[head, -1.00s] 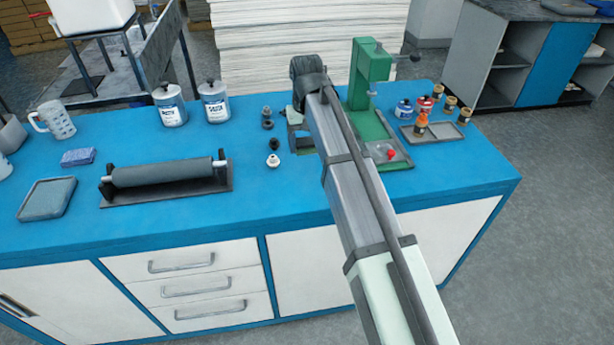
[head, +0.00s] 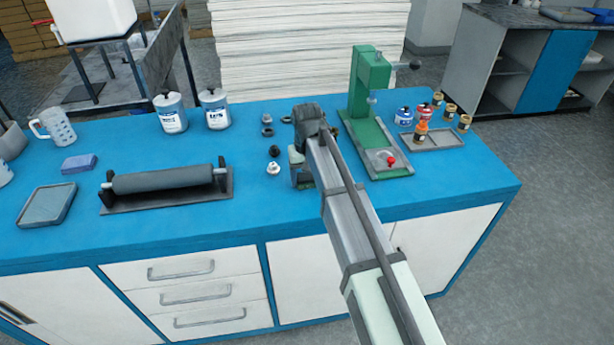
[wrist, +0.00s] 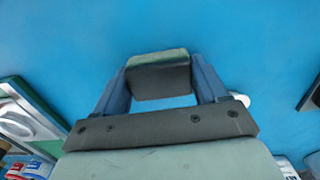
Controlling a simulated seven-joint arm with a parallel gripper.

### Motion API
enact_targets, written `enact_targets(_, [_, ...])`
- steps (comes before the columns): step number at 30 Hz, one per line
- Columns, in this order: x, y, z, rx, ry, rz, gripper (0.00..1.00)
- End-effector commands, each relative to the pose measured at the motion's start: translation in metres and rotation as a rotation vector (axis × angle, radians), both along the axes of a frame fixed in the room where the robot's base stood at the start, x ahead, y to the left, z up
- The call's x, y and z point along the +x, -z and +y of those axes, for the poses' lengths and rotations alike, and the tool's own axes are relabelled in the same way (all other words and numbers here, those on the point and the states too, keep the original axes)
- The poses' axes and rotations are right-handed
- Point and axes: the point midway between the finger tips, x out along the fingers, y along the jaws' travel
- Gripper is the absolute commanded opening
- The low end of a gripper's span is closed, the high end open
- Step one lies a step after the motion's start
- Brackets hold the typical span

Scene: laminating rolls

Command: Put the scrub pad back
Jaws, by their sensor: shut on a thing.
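My gripper (wrist: 160,80) is shut on a small block, dark grey with a green layer, which I take to be the scrub pad (wrist: 160,78). Its two fingers grip the pad from either side, with blue bench top behind. A grey shallow tray (head: 46,206) lies empty at the bench's left end. A blue-purple block (head: 79,163) lies behind it.
The green press (head: 372,130) stands close to the right of my gripper. Several small dark and pale knobs (head: 273,168) stand to its left. A roller on a dark stand (head: 166,188) is further left. Two tins (head: 171,113) stand behind. Small bottles and a tray (head: 432,140) are at right.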

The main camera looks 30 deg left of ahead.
Motion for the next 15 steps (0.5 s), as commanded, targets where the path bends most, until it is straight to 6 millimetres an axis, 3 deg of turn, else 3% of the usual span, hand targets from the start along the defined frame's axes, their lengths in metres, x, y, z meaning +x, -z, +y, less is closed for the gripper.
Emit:
enact_targets(10, [0.0, 0.0025, 0.0, 0.0, 0.0, 0.0, 0.44])
enact_targets(11, [0.0001, 0.0021, 0.0001, 0.0, 0.0, 0.0, 0.75])
enact_targets(15, [0.0001, 0.0019, 0.0001, 0.0, 0.0, 0.0, 0.88])
